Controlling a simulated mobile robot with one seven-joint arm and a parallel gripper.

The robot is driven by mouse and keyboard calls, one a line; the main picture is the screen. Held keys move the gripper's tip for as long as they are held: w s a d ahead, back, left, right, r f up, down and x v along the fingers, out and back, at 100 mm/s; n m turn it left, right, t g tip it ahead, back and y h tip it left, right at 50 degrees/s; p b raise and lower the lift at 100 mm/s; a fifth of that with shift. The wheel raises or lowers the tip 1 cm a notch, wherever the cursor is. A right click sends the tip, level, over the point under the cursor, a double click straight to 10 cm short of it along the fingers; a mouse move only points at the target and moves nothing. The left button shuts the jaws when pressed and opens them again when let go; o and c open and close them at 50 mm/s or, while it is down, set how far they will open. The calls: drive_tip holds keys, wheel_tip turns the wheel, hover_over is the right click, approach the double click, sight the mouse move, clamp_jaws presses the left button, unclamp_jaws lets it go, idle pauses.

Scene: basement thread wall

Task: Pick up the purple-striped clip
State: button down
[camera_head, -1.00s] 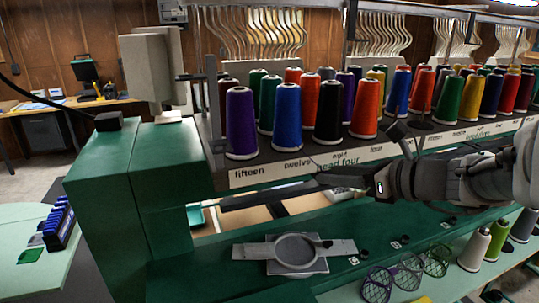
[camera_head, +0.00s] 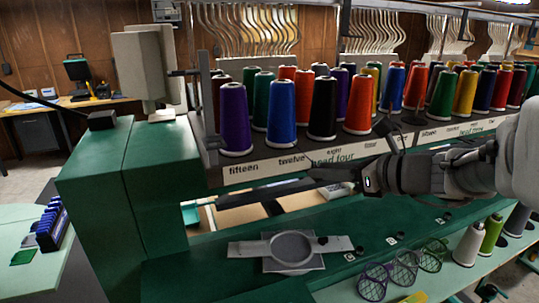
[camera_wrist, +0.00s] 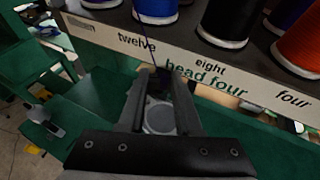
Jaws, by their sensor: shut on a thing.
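My gripper (camera_head: 316,173) is at the front of the machine's label strip, near the words "head four". In the wrist view my gripper (camera_wrist: 158,95) has its two dark fingers on either side of a small dark, purplish thin piece (camera_wrist: 152,78) at their tips. It is shut on this piece, which I take to be the clip. The fingers hide most of it, and I cannot make out any stripes.
Thread cones, including a purple one (camera_head: 235,120) and a blue one (camera_head: 282,117), stand above the label strip (camera_head: 240,171). A grey hoop frame (camera_head: 247,249) lies on the green bed below. Several mesh cups (camera_head: 373,283) and a white cone (camera_head: 467,247) stand at lower right.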

drive_tip(key=shift+r+p, duration=0.6)
drive_tip(key=shift+r, duration=0.1)
drive_tip(key=r+p, duration=0.2)
drive_tip(key=d+r+p, duration=0.1)
drive_tip(key=r+p, duration=0.1)
drive_tip(key=shift+d, duration=0.1)
drive_tip(key=w+d+r+p, duration=0.1)
drive_tip(key=d+r+p, duration=0.4)
drive_tip(key=d, duration=0.5)
drive_tip(key=shift+d+r, duration=0.25)
